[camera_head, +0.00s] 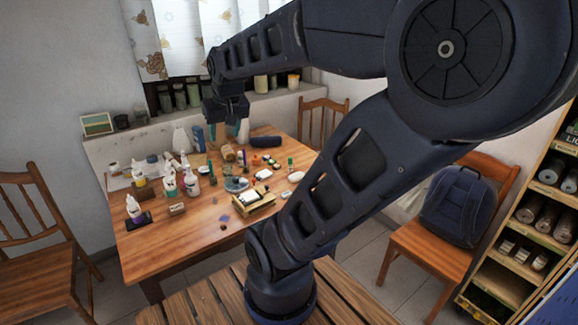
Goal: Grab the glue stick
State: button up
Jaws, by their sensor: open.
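My gripper (225,122) hangs over the far side of the wooden table (200,235), pointing down, with its jaws open and no object visible between them. Small upright tubes stand on the table below and to the right of it, among them a green one (290,164) and a dark one (210,168). They are too small to tell which is the glue stick. My arm crosses the right part of the view and hides part of the table's right side.
White bottles (170,184) and jars crowd the table's left half. A small wooden tray (243,210) sits near the middle. A dark rolled case (265,142) lies at the back. Chairs surround the table; one holds a blue backpack (458,205). The table's front is mostly clear.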

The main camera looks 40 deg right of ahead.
jog(key=w+d+f+m, duration=0.3)
jog(key=w+d, duration=0.5)
jog(key=w, duration=0.5)
jog(key=m+g+h, duration=0.2)
jog(key=m+h, duration=0.2)
jog(key=m, duration=0.4)
send_near(290, 158)
notch_tip(290, 158, down, 2)
jog(key=shift+g, duration=0.3)
jog(key=x, duration=1.1)
jog(key=shift+w+d+r, duration=0.2)
jog(key=shift+w+d, duration=0.1)
jog(key=c, duration=1.1)
